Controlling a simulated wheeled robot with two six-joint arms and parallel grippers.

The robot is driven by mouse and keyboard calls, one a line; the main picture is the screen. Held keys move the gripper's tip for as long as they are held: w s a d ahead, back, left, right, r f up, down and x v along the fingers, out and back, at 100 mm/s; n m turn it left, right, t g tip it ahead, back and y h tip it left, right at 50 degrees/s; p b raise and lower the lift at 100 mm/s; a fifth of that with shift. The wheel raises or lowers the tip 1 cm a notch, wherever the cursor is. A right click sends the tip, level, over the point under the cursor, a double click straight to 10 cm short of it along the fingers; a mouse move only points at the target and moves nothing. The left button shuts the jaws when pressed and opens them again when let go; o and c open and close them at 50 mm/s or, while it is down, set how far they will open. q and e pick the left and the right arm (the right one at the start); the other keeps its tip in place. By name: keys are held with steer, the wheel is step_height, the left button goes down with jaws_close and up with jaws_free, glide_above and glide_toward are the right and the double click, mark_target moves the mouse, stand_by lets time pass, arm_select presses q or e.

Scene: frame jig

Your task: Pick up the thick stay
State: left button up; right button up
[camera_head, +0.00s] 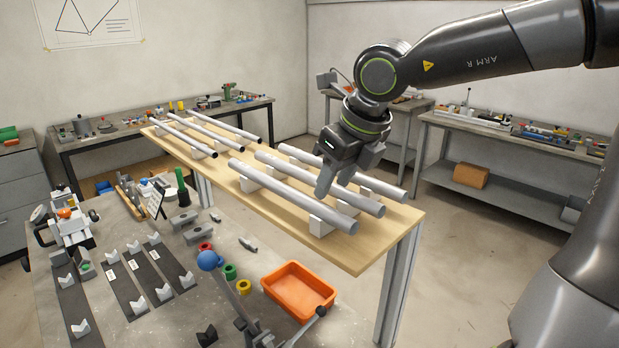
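Several grey tubes lie on V-blocks on a long wooden board (390,246). No label marks the thick stay; the near group looks thicker, partly because it is closer. In this group are a front tube (285,193), a middle tube (372,207) and a back tube (392,191). My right gripper (344,178) points down over this group near its right end, fingers apart. Its left fingertip covers part of the middle tube. I cannot tell whether it touches a tube. My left gripper is not in view.
Farther back on the board lie several tubes (222,131) that look thinner. An orange tray (298,290) sits on the grey table below the board, with colored rings and V-block strips (125,280) to its left.

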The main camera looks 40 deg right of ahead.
jaws_close()
steer(key=shift+r, duration=0.1)
step_height(320, 180, up, 8)
steer(key=shift+f, duration=0.15)
step_height(320, 180, up, 2)
steer(key=shift+d+r+p, duration=0.1)
steer(key=shift+p, duration=1.1)
